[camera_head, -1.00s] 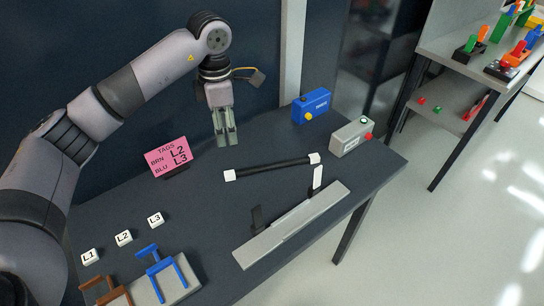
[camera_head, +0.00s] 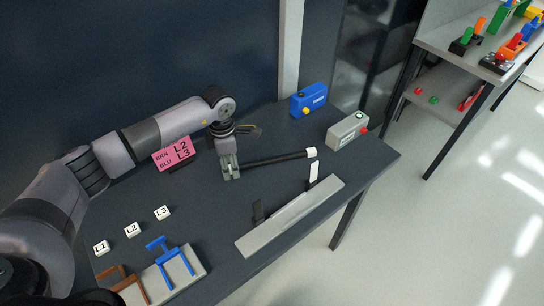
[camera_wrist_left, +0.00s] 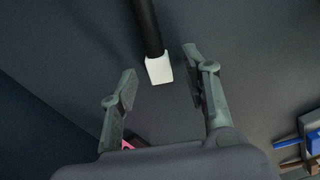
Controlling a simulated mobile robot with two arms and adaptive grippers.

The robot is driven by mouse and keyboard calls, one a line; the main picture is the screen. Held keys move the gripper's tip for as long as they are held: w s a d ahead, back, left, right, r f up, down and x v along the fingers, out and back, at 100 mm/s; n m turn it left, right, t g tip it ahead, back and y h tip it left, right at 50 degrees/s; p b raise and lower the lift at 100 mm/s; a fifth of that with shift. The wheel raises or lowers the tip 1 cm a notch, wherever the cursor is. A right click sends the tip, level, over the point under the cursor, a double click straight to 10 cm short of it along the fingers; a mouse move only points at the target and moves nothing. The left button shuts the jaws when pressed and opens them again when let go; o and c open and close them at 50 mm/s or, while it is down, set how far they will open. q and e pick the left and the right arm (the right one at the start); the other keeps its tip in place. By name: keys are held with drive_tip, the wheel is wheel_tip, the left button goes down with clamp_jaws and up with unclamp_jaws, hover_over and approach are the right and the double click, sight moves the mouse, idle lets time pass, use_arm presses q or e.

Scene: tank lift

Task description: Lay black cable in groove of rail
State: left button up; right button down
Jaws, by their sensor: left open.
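The black cable (camera_head: 275,160) lies on the dark table with a white end piece (camera_head: 311,152) at its right end. Its left end is at my left gripper (camera_head: 230,171), which largely hides it in the head view. In the left wrist view my open left gripper (camera_wrist_left: 160,90) has the cable's white end (camera_wrist_left: 159,69) between and just beyond its fingers, with no visible grip on it. The grey rail (camera_head: 290,217) lies nearer the front edge, apart from the cable. My right gripper is not in view.
A blue box (camera_head: 309,100) and a grey box with a red button (camera_head: 347,130) stand at the back right. A pink tag sign (camera_head: 171,152) stands left of my gripper. White L1, L2 and L3 blocks (camera_head: 132,230) and blue and brown handles (camera_head: 170,262) are at the front left.

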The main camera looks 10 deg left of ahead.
use_arm(q)
drive_tip(key=shift+f, duration=0.4)
drive_tip(key=shift+c, duration=0.3)
clamp_jaws()
drive_tip(key=shift+r, duration=0.1)
